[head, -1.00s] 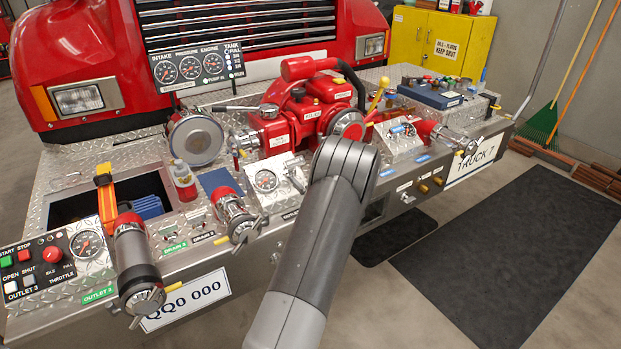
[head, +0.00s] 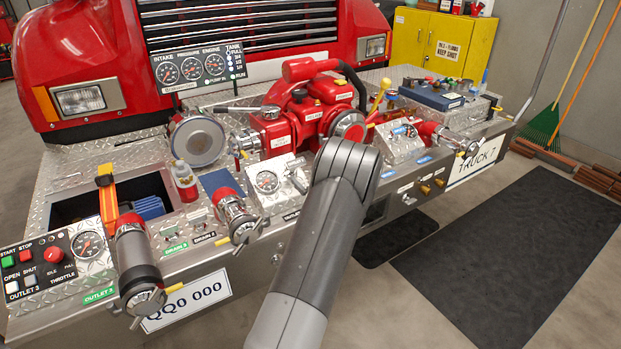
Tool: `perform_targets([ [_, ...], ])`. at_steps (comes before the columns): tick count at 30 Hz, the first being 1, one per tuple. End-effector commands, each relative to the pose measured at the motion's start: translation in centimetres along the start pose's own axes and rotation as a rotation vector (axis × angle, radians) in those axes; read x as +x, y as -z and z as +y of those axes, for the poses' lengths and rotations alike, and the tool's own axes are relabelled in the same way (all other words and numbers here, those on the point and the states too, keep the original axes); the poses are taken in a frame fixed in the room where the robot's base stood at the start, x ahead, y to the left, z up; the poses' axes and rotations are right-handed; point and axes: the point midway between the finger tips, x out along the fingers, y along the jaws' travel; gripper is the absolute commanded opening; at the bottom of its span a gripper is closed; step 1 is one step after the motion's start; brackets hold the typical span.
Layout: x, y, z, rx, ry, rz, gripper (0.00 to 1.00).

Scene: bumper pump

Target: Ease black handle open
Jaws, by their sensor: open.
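A lever with a dark grip (head: 236,108) lies nearly level in the head view, at the upper left of the red pump (head: 290,128); I cannot tell for certain that it is the black handle. A small lever at the right of the gauge panel (head: 267,181) is partly covered by my arm. My arm reaches from the bottom edge up to the front of the pump. My gripper is hidden behind the arm's bend, so its fingers and any contact do not show.
A capped outlet (head: 236,216) and a grey cylinder (head: 136,262) stick out from the bumper's front at left. A yellow-tipped lever (head: 379,92) and a valve panel (head: 398,141) stand right of the pump.

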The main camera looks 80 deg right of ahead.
Motion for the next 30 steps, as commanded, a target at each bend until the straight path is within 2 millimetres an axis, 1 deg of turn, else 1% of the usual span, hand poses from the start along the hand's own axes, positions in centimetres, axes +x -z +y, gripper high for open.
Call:
perform_targets([
  [3,1.2,0.2,0.0,0.001,0.000,-0.002,0.95],
  [8,2.4,0.3,0.0,0.000,-0.001,-0.001,0.95],
  [11,3.8,0.2,0.1,0.000,-0.003,-0.002,0.95],
  [21,10.2,0.2,0.1,-0.001,-0.002,-0.002,0.95],
  [27,12.1,0.2,0.0,0.000,-0.001,-0.001,0.95],
  [30,12.4,0.3,0.0,0.000,0.000,0.000,0.95],
])
